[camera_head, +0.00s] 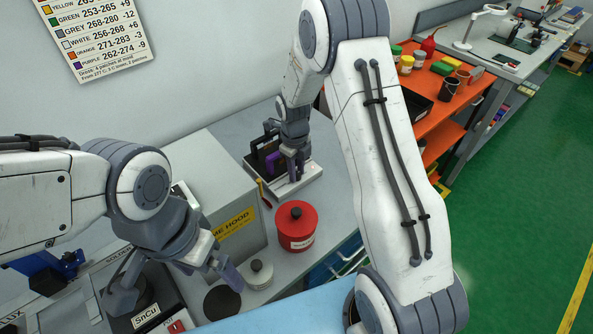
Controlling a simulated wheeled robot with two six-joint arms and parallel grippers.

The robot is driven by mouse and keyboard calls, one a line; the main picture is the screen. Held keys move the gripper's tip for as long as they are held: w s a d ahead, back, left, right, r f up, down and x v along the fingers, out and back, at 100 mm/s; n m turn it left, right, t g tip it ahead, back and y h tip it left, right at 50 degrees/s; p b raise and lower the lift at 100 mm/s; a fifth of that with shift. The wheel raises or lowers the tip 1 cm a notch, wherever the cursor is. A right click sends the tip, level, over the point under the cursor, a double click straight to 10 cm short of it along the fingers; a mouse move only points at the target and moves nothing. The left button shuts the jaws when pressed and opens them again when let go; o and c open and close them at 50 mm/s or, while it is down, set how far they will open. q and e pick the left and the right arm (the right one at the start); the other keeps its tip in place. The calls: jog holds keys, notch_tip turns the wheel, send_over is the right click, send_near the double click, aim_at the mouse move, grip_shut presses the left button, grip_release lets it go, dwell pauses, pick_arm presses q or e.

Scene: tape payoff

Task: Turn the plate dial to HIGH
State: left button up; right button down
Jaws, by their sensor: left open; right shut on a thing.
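A low white unit (306,184) stands at the back of the grey bench, with dark upright plates and a purple piece (275,161) at its left. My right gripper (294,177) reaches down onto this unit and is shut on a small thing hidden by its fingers. I cannot tell whether that is the plate dial, and no dial markings or HIGH label are readable. My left gripper (177,287) is open and empty above the front of the bench, over the unit labelled SnCu (146,315).
A red lidded can (296,226) stands in front of the white unit. A grey hood box (236,215) is to its left. A small pale lidded jar (259,274) and a dark disc (222,302) are close to my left gripper. An orange shelf (440,105) stands right.

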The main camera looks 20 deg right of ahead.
jog(key=shift+w, duration=0.1)
jog(key=c, duration=0.6)
grip_release()
jog(key=shift+r, duration=0.15)
jog(key=r, duration=0.3)
jog(key=r+b, duration=0.1)
jog(key=r, duration=0.6)
jog(key=shift+a+r, duration=0.15)
jog(key=shift+a, duration=0.1)
jog(key=shift+s, duration=0.25)
